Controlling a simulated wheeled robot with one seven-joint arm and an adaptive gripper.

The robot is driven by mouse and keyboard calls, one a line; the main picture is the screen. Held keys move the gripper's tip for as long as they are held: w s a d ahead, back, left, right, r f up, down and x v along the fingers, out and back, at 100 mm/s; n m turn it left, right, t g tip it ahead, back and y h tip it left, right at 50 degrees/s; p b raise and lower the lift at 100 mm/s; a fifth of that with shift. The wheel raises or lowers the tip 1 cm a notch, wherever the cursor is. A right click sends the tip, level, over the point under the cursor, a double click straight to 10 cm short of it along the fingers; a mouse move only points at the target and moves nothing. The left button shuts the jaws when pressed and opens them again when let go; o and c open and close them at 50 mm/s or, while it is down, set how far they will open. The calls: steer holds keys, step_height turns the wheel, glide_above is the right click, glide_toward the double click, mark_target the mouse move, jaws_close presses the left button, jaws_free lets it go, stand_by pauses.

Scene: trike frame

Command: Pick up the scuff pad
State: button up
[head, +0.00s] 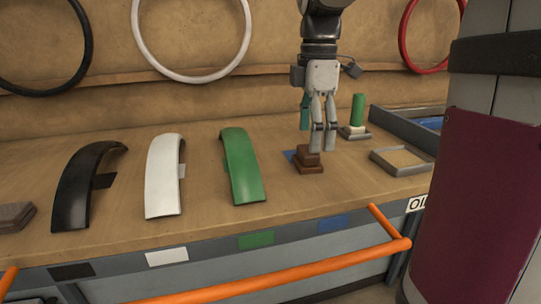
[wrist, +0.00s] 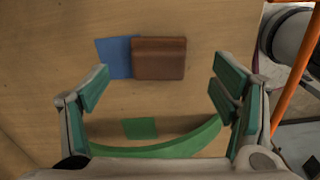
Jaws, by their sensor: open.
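A brown, stepped block (head: 309,164), which looks like the scuff pad, sits on the wooden bench. In the wrist view it shows from above as a reddish-brown rectangle (wrist: 160,58), partly over a blue patch (wrist: 113,57). My gripper (head: 323,150) points down at the block, and in the head view its fingertips overlap the block's right side.
Black (head: 82,190), white (head: 164,175) and green (head: 242,165) curved fenders stand left of the block. A grey-brown block (head: 14,216) lies at the far left. A green cylinder (head: 358,109), a small tray (head: 402,168) and a larger bin are to the right. An orange rail (head: 280,276) runs along the front.

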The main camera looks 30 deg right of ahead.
mark_target(308, 158)
step_height(308, 158, down, 5)
steer(key=shift+w+a+r+p, duration=0.1)
steer(key=shift+p, duration=0.2)
steer(key=c, duration=1.2)
